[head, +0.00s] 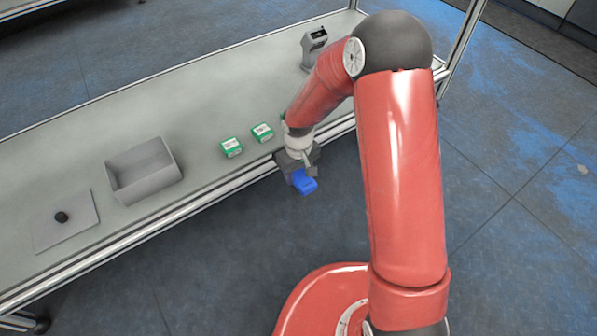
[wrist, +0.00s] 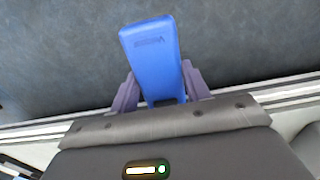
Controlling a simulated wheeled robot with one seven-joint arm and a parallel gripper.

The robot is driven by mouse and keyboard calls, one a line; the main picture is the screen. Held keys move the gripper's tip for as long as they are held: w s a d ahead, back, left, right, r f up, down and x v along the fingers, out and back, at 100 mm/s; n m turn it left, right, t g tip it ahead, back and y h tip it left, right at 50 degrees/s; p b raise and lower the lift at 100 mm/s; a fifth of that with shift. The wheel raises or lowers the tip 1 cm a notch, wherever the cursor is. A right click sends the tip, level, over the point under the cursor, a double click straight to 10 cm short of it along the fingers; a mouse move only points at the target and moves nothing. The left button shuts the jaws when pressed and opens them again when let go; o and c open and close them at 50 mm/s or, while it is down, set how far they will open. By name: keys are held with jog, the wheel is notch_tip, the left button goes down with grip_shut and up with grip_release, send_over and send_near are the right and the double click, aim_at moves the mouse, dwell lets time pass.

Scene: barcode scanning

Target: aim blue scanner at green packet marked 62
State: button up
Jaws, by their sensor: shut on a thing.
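My gripper (wrist: 156,92) is shut on the blue scanner (wrist: 152,55). In the head view the blue scanner (head: 305,183) hangs below my gripper (head: 298,172), just off the table's front edge and over the floor. Two green packets lie on the table to the left of my gripper: one green packet (head: 231,147) and another green packet (head: 262,132) closer to it. A sliver of green shows beside my arm near the wrist. The markings on the packets are too small to read. No packet shows in the wrist view.
A grey open box (head: 118,178) stands on the table (head: 190,108) left of the packets. A flat grey plate (head: 80,228) with a black round piece (head: 62,217) lies farther left. A grey stand-like device (head: 313,48) stands at the table's far end.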

aim_at(298, 173)
notch_tip(298, 173, up, 12)
jog(key=p, duration=0.8)
dwell(0.7)
